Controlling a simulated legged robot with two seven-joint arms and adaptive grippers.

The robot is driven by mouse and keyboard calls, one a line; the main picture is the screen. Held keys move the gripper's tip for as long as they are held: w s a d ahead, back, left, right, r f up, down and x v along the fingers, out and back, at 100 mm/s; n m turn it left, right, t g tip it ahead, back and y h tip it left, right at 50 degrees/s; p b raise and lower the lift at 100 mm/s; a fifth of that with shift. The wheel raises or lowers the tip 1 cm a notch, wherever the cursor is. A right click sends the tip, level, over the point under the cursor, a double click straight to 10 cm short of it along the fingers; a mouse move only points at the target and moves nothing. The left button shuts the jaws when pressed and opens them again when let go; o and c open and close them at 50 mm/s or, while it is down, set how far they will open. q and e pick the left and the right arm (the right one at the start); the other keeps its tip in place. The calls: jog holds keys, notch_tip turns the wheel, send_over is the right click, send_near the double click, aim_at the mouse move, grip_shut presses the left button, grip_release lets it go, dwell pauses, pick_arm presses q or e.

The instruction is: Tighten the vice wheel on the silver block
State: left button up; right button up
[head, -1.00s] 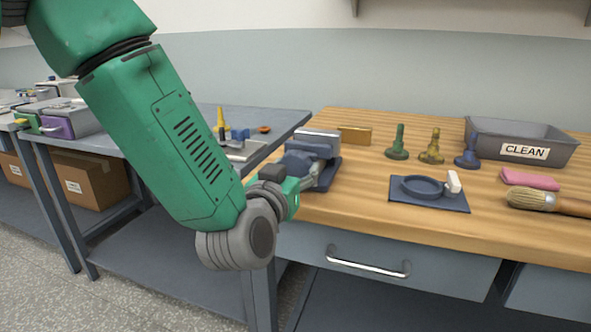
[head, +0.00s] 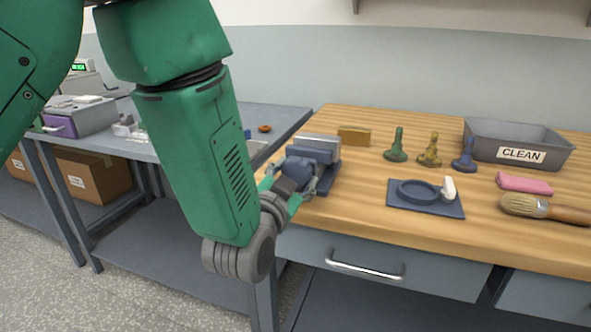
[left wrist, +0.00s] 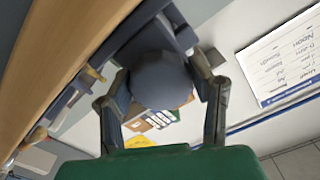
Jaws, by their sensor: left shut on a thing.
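The blue-grey vice (head: 326,172) stands at the left front edge of the wooden bench. The silver block (head: 320,139) sits at its top, in the jaws. The round vice wheel (head: 297,167) is on the vice's near side. My left gripper (head: 296,181) reaches it from the front with a finger on either side. In the left wrist view, the wheel (left wrist: 160,80) fills the space between the two fingers of my left gripper (left wrist: 163,88), which is shut on it. Whether the block is tightly clamped cannot be told. My right gripper is not in view.
The wooden bench (head: 380,120) holds a brass block (head: 354,136), several pawn-like pieces, a blue plate with a ring (head: 425,205), a pink bar (head: 524,184), a brush (head: 545,208) and a grey CLEAN bin (head: 520,140). A drawer handle (head: 365,270) juts below the front edge.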

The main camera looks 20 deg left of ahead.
aim_at(296, 160)
pick_arm(q)
jog(key=shift+m, duration=0.6)
jog(key=o, duration=1.2)
jog(key=shift+c, duration=0.2)
jog(key=shift+d, duration=0.1)
notch_tip(296, 160, up, 10)
jog(key=shift+f, duration=0.1)
